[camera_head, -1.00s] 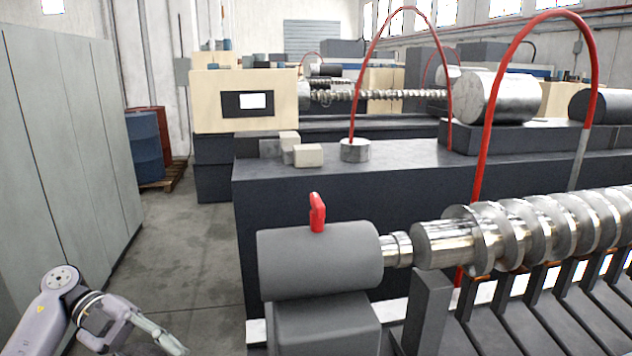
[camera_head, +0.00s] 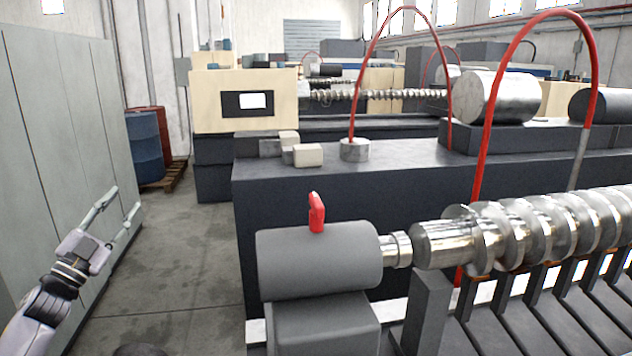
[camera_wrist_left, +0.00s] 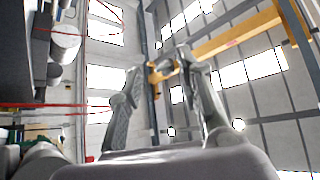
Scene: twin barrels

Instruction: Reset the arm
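My left gripper (camera_head: 126,197) is at the lower left of the head view, raised in front of the grey cabinets, with its two fingers spread apart and pointing up and right. Nothing is between the fingers. In the left wrist view the same gripper (camera_wrist_left: 161,66) points up at the ceiling and windows, its fingers apart and empty. My right gripper is not in view.
Tall grey cabinets (camera_head: 60,130) stand close on the left. A grey motor housing (camera_head: 318,262) with a red lever (camera_head: 316,213) and a large steel screw (camera_head: 540,235) fill the right. Open floor (camera_head: 185,265) lies between. A blue barrel (camera_head: 144,148) stands behind.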

